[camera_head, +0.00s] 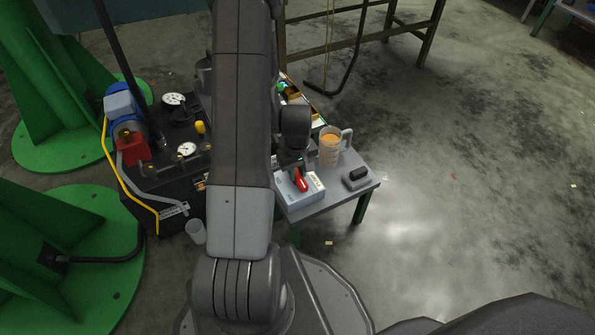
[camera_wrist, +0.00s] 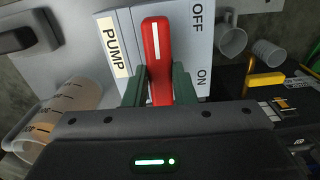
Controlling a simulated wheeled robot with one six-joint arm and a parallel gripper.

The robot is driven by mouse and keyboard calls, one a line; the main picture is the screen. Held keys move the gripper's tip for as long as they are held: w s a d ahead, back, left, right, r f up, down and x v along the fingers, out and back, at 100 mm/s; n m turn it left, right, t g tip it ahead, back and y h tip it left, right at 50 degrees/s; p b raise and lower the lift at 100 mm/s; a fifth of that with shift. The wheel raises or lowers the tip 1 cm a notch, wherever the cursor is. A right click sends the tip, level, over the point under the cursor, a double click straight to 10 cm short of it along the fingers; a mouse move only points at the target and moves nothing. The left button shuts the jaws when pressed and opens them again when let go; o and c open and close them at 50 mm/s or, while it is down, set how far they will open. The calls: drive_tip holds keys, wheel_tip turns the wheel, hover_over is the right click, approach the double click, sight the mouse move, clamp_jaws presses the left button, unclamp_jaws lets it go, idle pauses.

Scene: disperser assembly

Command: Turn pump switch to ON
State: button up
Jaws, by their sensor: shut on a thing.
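The pump switch is a pale blue-grey box (camera_head: 311,191) on the small grey table, with a red handle (camera_head: 302,181). In the wrist view the red handle (camera_wrist: 156,50) has a white line running up and down the picture. The label PUMP is on the left of the box (camera_wrist: 182,22), OFF is at the upper right and ON at the lower right. My gripper (camera_wrist: 158,85) has its two green fingers on either side of the handle and is shut on it. The handle's lower end is hidden behind the gripper body.
On the grey table (camera_head: 345,187), a jug of orange liquid (camera_head: 330,147) and a black object on a grey base (camera_head: 357,176) stand close by. The pump unit with gauges (camera_head: 187,149) and a yellow hose is at the left.

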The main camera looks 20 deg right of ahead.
sight(297, 174)
drive_tip(key=m, duration=0.4)
drive_tip(key=shift+m, duration=0.3)
drive_tip(key=m, duration=0.4)
drive_tip(key=shift+m, duration=0.3)
drive_tip(key=m, duration=0.4)
drive_tip(key=shift+p, duration=0.35)
drive_tip(key=shift+m, duration=2.1)
drive_tip(key=o, duration=1)
drive_tip(key=shift+r, duration=0.1)
wheel_tip(297, 174, up, 14)
drive_tip(key=p, duration=0.5)
drive_tip(key=shift+f, duration=0.2)
